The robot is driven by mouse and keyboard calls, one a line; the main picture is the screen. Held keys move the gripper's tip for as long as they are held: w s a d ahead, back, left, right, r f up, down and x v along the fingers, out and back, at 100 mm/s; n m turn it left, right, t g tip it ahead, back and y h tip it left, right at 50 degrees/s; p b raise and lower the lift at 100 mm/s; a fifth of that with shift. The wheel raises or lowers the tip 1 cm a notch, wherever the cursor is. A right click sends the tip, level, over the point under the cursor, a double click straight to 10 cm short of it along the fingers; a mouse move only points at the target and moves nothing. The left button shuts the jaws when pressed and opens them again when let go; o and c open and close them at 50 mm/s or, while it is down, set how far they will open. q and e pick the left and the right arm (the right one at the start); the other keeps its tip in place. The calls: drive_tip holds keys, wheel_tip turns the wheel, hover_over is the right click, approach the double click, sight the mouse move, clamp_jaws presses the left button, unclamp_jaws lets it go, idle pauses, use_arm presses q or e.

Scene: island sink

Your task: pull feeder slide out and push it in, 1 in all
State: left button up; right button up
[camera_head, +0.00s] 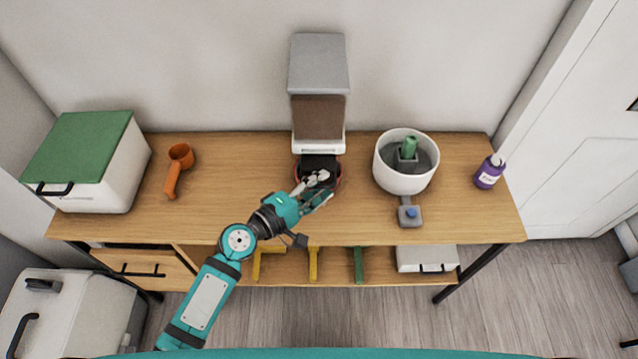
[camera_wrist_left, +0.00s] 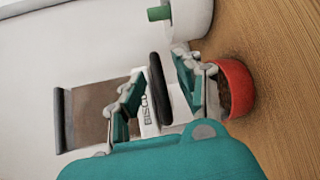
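The feeder (camera_head: 318,70) stands at the back of the table, with a grey lid, a brown see-through front and a white base. Its slide has a black front part (camera_head: 319,162) above a red bowl (camera_head: 337,181). My left gripper (camera_head: 319,188) is at the slide's front, over the bowl, and partly covers both. In the left wrist view its fingers are spread, with the black handle (camera_wrist_left: 160,90) between them and a gap showing, so it is not shut on it. The red bowl (camera_wrist_left: 238,90) lies beside one finger. My right gripper is not in view.
A white pot (camera_head: 385,178) with a green-handled part stands right of the feeder, with a grey blue-buttoned piece (camera_head: 410,214) in front. A purple bottle (camera_head: 489,172) is farther right. An orange scoop (camera_head: 178,163) and a green-lidded box (camera_head: 90,165) are left. The table between scoop and feeder is clear.

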use_arm(q)
drive_tip(key=v, duration=1.2)
drive_tip(key=shift+c, duration=0.2)
